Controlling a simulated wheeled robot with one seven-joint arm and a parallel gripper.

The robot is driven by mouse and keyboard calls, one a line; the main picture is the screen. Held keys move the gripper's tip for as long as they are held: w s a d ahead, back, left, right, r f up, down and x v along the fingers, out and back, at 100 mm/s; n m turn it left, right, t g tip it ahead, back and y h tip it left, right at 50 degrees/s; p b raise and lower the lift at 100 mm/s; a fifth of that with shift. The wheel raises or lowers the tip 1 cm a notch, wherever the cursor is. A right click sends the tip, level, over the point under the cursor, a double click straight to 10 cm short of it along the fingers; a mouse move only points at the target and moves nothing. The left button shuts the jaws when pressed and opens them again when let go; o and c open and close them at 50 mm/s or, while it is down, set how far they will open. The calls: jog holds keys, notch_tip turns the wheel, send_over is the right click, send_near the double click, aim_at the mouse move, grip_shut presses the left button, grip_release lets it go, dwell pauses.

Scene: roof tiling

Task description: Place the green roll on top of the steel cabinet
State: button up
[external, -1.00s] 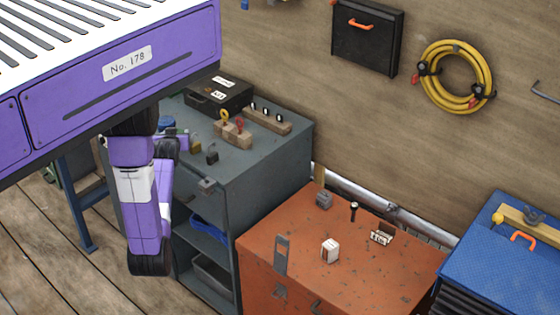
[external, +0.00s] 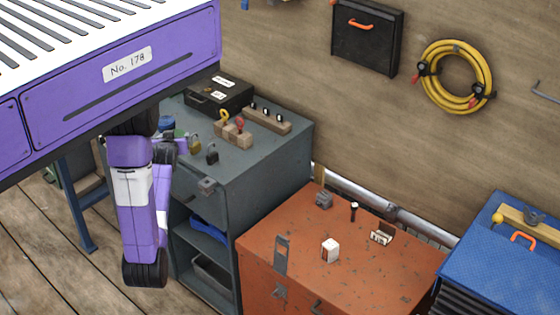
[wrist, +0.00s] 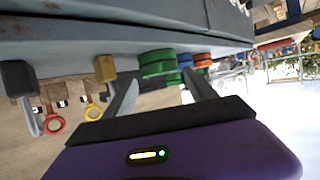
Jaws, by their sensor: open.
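The green roll (wrist: 157,66) lies on the top of a grey metal cabinet (external: 255,172), near its left end. In the wrist view the picture is tilted almost upside down, and the roll appears ahead of my gripper (wrist: 160,92), between the lines of its two fingers. My gripper is open and empty; I cannot tell the exact gap to the roll. A rust-red cabinet (external: 290,215) stands to the right of the grey one. I cannot tell which of them is the steel cabinet.
A blue roll (wrist: 185,62) and an orange-red roll (wrist: 202,62) sit close beside the green one. Padlocks (external: 212,153), wooden blocks (external: 238,134) and a black case (external: 219,95) share the grey top. The rust-red top has several small items with bare room between.

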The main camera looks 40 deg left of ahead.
jog(key=v, duration=0.7)
jog(key=shift+r, duration=0.1)
jog(key=s+d+r+m+t+h, duration=0.1)
jog(key=s+d+m+h, duration=0.3)
jog(key=d, duration=0.9)
jog(key=s+d+r+m+t+h, duration=0.1)
jog(key=s+d+m+t+h, duration=0.3)
jog(key=s+d, duration=0.4)
jog(key=d+m+h, duration=0.1)
jog(key=d, duration=0.3)
jog(key=shift+d+r+h, duration=0.2)
jog(key=shift+d+h, duration=0.1)
jog(key=shift+d, duration=0.05)
